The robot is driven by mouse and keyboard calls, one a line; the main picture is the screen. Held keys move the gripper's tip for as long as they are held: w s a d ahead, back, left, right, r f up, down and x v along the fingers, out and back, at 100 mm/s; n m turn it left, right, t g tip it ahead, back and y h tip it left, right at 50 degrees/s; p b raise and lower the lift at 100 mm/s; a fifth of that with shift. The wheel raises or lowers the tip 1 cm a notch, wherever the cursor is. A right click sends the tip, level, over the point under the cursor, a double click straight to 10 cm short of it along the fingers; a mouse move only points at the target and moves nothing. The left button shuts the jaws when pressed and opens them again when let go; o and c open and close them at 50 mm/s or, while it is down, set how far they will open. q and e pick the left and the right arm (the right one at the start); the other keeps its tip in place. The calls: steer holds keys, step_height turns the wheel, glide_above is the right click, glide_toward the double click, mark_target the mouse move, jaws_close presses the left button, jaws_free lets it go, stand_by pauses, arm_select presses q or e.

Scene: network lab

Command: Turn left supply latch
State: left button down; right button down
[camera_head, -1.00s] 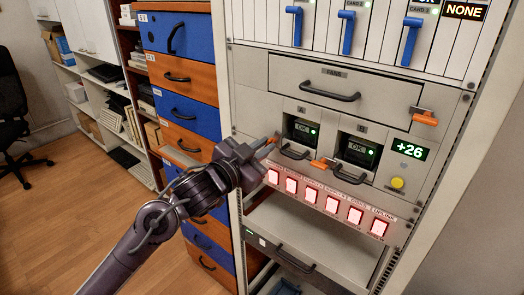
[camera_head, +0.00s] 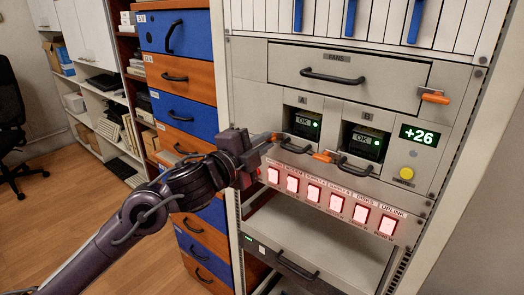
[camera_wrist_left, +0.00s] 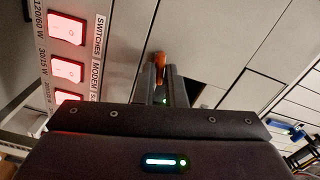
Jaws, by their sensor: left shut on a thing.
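The left supply, A (camera_head: 302,122), sits in the rack with a green OK display and a dark handle below it. Its orange latch (camera_head: 276,136) is at the handle's left end, mostly hidden by my gripper. My left gripper (camera_head: 264,142) is shut on this latch. In the left wrist view, the orange latch (camera_wrist_left: 160,62) shows at the tips of the two fingers (camera_wrist_left: 162,80). The latch's exact angle is hard to tell. My right gripper is not in view.
Supply B (camera_head: 366,141) is to the right, with its own orange latch (camera_head: 323,157). Lit red switches (camera_head: 313,194) run just below the gripper. A fan drawer (camera_head: 350,72) is above, with an orange latch (camera_head: 434,97) at its right. Blue and orange drawers (camera_head: 180,108) stand left.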

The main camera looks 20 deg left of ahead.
arm_select(q)
steer(key=shift+f+m+b, duration=0.1)
steer(key=shift+m+b, duration=0.65)
steer(key=shift+m, duration=0.55)
steer(key=c, duration=1.6)
jaws_free()
steer(key=shift+o, duration=0.2)
steer(key=shift+s, duration=0.1)
steer(key=b+v, duration=0.2)
steer(key=v, duration=0.5)
steer(key=shift+s, duration=0.3)
